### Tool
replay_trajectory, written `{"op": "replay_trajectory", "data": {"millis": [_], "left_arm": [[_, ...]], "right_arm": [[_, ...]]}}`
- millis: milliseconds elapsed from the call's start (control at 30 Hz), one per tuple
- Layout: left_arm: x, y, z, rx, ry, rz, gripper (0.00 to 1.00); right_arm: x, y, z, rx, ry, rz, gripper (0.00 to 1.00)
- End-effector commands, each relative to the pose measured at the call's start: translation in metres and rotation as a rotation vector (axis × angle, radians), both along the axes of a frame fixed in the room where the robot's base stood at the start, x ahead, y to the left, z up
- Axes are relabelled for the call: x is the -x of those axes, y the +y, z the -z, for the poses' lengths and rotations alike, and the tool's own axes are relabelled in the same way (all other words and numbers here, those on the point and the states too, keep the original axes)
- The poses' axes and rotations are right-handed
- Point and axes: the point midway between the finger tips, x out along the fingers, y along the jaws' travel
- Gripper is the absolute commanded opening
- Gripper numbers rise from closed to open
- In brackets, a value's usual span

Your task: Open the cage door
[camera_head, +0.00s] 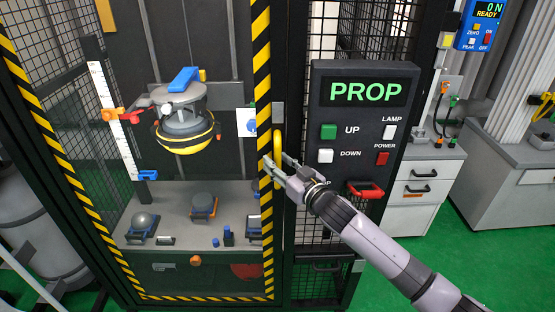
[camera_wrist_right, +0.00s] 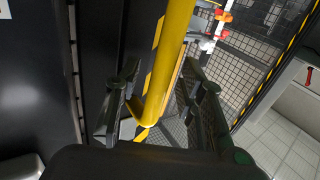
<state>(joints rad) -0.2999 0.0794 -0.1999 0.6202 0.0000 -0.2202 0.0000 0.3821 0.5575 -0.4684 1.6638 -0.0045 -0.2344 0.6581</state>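The cage door (camera_head: 262,90) has a yellow-and-black striped edge and looks shut. Its yellow upright handle (camera_head: 277,146) is on the door's right side. My right gripper (camera_head: 275,170) reaches in from the lower right to the handle's lower part. In the right wrist view the handle (camera_wrist_right: 170,60) runs between the two open fingers of my right gripper (camera_wrist_right: 160,95), with gaps visible on both sides. I cannot tell whether a finger touches it. My left gripper is in neither view.
A dark control panel (camera_head: 355,115) with UP and DOWN buttons and a red handle (camera_head: 366,190) stands just right of the door. Behind the door hangs a grey-and-yellow drop carriage (camera_head: 185,125). A white drawer cabinet (camera_head: 425,165) is farther right.

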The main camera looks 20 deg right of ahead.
Motion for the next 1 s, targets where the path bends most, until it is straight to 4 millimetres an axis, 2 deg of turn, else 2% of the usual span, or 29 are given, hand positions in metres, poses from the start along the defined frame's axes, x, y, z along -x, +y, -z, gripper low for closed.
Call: {"op": "replay_trajectory", "data": {"millis": [133,400,900,1000], "left_arm": [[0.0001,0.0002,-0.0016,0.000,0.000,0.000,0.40],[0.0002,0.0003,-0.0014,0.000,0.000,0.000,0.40],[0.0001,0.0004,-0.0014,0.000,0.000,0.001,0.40],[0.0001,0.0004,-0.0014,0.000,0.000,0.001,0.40]], "right_arm": [[-0.0067,0.0023,-0.0003,-0.001,0.000,0.000,0.36],[-0.0073,0.0025,-0.0001,0.000,0.000,0.000,0.36],[-0.0070,0.0023,-0.0001,0.000,0.000,0.000,0.03],[-0.0070,0.0023,0.0000,0.000,0.000,0.000,0.00]]}}
